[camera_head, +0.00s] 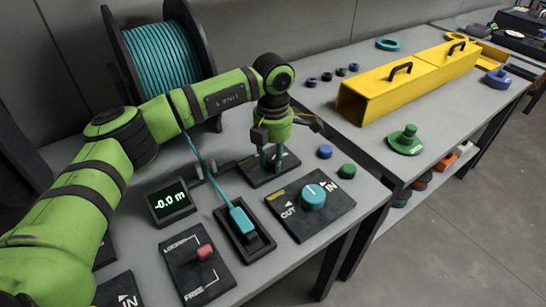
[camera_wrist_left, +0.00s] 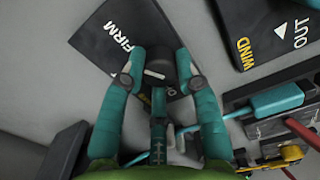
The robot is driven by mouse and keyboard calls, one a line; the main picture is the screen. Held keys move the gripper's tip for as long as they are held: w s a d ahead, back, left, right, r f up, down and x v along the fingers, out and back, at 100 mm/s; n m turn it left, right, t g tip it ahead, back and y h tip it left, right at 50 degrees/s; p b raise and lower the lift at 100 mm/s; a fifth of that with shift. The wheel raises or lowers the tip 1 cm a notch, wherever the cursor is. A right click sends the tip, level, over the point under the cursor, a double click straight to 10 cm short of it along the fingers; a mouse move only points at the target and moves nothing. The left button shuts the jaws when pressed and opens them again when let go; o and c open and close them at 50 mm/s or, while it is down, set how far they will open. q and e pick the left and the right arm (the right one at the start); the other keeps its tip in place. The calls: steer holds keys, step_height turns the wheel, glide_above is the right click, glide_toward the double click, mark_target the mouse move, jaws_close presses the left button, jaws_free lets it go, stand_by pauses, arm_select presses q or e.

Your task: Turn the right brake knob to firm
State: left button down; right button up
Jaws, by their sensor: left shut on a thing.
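The right brake knob (camera_wrist_left: 158,58) is a dark round knob with a white pointer bar, seen in the left wrist view. The bar lies nearly level across the picture. The knob sits on a dark plate (camera_wrist_left: 112,30) with the word FIRM up and to its left; a yellow label lower down is mostly covered. In the head view the plate (camera_head: 252,174) lies under my left gripper (camera_head: 272,163), which points straight down. My right gripper is in neither view.
A wind plate with a teal knob (camera_head: 313,196) lies just in front. A teal connector (camera_head: 241,217) on a black holder, a display (camera_head: 171,202) reading -0.0 m and a red-knobbed lock plate (camera_head: 195,268) stand nearby. A cable spool (camera_head: 162,52) rises behind my left arm.

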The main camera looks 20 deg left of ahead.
mark_target(273, 159)
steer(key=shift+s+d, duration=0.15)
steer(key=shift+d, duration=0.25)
arm_select(q)
steer(key=c, duration=0.9)
jaws_free()
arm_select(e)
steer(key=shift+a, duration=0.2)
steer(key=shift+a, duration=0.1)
arm_select(q)
step_height(273, 159, up, 12)
